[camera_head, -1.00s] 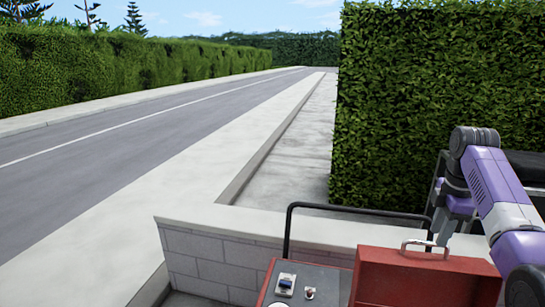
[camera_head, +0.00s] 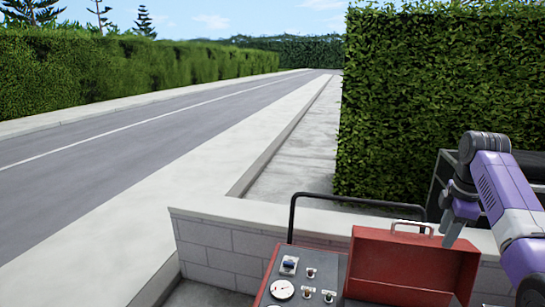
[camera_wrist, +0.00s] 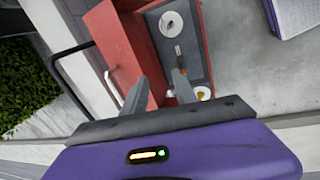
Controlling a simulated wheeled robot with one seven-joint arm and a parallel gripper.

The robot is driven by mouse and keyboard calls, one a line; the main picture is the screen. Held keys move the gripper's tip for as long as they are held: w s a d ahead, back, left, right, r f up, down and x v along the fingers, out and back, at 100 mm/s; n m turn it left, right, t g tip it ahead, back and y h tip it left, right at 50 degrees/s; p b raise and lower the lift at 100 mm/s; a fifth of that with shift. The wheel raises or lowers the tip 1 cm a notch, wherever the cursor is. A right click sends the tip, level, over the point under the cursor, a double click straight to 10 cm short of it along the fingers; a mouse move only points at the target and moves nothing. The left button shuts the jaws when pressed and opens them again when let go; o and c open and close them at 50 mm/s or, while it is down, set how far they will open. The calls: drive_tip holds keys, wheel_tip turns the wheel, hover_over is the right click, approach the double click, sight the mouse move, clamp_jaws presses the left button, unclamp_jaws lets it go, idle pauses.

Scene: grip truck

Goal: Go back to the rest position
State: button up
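My gripper (camera_head: 452,232) hangs at the right of the head view, near the handle of a red case. In the wrist view, my gripper (camera_wrist: 158,78) shows two grey fingers spread apart with nothing between them. They are over the red cart with its dark panel (camera_head: 301,265). The red case (camera_head: 415,262) stands with its lid raised on the cart. The purple arm is bent at the right edge.
A black cart handle (camera_head: 292,220) rises in front of a low block wall (camera_head: 220,240). A tall hedge (camera_head: 430,100) stands behind. A dark frame (camera_head: 447,180) is behind the arm. The road (camera_head: 120,140) at left is clear.

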drive_tip(key=w+r+m+t+h, duration=0.1)
drive_tip(key=w+r+m+t, duration=0.15)
drive_tip(key=w+t, duration=0.2)
drive_tip(key=w+r+m+t+h, duration=0.1)
drive_tip(key=w+m+t, duration=0.3)
drive_tip(key=w, duration=0.2)
drive_tip(key=s+a+f+m+t, duration=0.5)
drive_tip(key=s+a+f+t, duration=0.1)
drive_tip(key=s+a+f, duration=0.7)
drive_tip(key=s+a+y, duration=0.1)
drive_tip(key=s+a, duration=0.3)
drive_tip(key=s, duration=1.3)
drive_tip(key=s+a+m+g, duration=0.1)
drive_tip(key=s+a, duration=0.3)
drive_tip(key=s, duration=1.3)
drive_tip(key=s+a+f+m+g+y, duration=0.1)
drive_tip(key=s+a, duration=0.4)
drive_tip(key=s, duration=1.2)
drive_tip(key=shift+s+y, duration=0.3)
drive_tip(key=shift+s, duration=0.05)
drive_tip(key=shift+f, duration=0.1)
